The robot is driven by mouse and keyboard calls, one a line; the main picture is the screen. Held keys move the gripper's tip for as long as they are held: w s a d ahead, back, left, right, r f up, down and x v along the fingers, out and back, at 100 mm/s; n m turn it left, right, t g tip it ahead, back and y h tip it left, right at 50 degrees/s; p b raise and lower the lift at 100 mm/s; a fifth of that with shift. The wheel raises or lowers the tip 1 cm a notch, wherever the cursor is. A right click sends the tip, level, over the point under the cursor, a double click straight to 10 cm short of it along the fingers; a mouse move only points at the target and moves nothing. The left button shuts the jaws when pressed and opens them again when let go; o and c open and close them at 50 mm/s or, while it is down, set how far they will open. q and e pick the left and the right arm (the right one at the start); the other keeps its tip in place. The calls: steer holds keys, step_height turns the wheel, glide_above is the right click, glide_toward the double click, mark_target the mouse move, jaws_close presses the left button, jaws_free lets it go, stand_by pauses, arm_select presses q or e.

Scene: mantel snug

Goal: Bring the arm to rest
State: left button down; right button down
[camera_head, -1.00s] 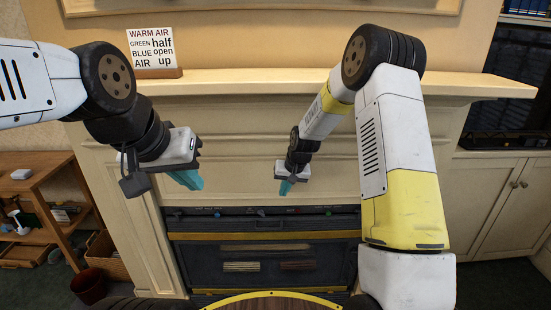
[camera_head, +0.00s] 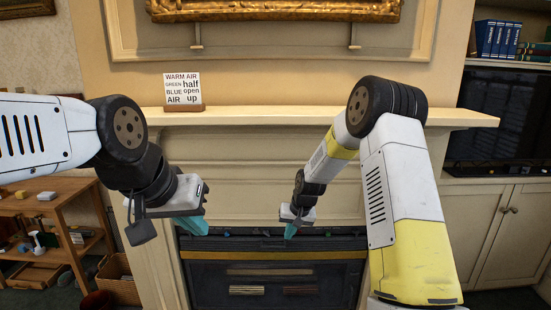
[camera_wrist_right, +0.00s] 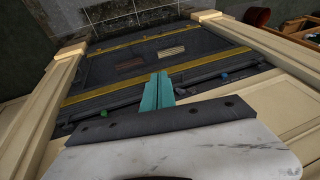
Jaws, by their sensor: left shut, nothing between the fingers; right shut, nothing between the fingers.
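My left gripper (camera_head: 196,226) shows at the left of the head view, its teal fingers pointing down in front of the mantel. It is shut and empty. My right gripper (camera_head: 291,230) is farther off near the middle, in front of the dark fireplace unit (camera_head: 270,275). Its teal fingers are together with nothing between them, as the right wrist view also shows (camera_wrist_right: 157,88). Both grippers are in the air and hold nothing.
A cream mantel shelf (camera_head: 300,118) runs across the back, with a lettered sign (camera_head: 182,92) on it. Small coloured knobs (camera_wrist_right: 224,76) line the unit's top. A wooden shelf (camera_head: 40,207) stands left, a cabinet (camera_head: 510,235) right.

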steer(key=s+d+r+t, duration=0.1)
steer(key=s+d+r, duration=0.2)
steer(key=s+r, duration=0.6)
steer(key=s+d+r+t, duration=0.1)
steer(key=s+d+r, duration=0.3)
steer(key=r, duration=0.9)
steer(key=s+d+r, duration=0.1)
steer(key=s+r, duration=0.1)
steer(key=s, duration=0.8)
steer(key=s+d+r, duration=0.1)
steer(key=s+r, duration=0.2)
steer(key=s, duration=0.8)
steer(key=shift+d+r+t, duration=0.25)
steer(key=shift+t, duration=0.15)
steer(key=shift+a, duration=0.1)
